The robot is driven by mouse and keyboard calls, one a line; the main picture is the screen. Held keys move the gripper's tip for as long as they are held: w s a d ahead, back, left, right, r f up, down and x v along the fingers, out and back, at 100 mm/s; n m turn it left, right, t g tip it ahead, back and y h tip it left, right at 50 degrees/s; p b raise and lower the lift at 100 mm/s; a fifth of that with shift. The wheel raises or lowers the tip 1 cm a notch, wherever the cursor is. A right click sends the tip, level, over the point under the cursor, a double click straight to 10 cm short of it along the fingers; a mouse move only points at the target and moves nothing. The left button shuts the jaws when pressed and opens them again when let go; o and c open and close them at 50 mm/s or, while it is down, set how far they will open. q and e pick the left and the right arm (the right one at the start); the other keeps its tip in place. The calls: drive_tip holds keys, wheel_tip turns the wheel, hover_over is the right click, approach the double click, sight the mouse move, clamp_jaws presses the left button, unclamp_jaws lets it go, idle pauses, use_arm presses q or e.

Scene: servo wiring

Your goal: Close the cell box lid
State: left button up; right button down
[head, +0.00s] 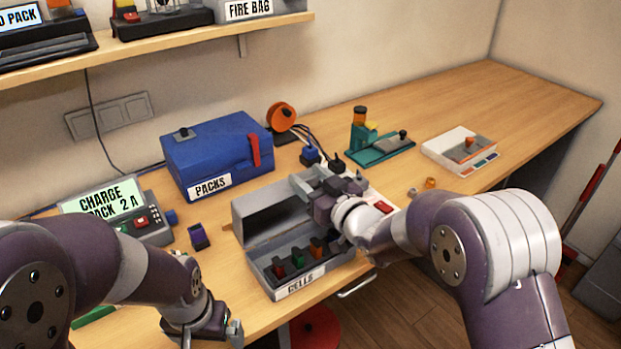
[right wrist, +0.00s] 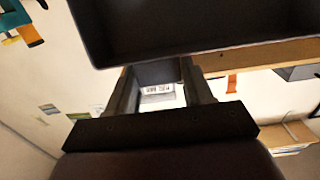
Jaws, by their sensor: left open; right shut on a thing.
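The grey cell box (head: 287,272), labelled "CELLS", stands near the front of the bench with several coloured cells inside. Its lid (head: 262,224) is raised at the back, so the box is open. My right gripper (head: 306,183) is at the upper right of the lid and shut on the lid; the arm hides part of the contact. In the right wrist view, the fingers (right wrist: 160,90) have a grey piece between them, below a large dark panel. My left gripper (head: 211,336) is open and empty at the front edge, left of the box.
A blue "PACKS" box (head: 218,154) stands behind the cell box. A charger (head: 142,212) and a small purple block (head: 198,236) are to its left. A teal stand (head: 380,150) and a white tray (head: 446,156) are to the right. The far right bench is clear.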

drive_tip(key=shift+s+f, duration=0.15)
drive_tip(key=shift+f, duration=0.5)
drive_tip(key=c, duration=0.5)
unclamp_jaws()
use_arm(q)
drive_tip(key=shift+f, duration=0.1)
use_arm(e)
drive_tip(key=shift+a+r, duration=0.1)
use_arm(q)
drive_tip(key=shift+w, duration=0.1)
use_arm(e)
drive_tip(key=shift+v, duration=2.9)
use_arm(q)
drive_tip(key=shift+r, duration=0.25)
use_arm(e)
drive_tip(key=v, duration=0.8)
drive_tip(key=shift+s+d, duration=0.15)
drive_tip(key=shift+d, duration=0.1)
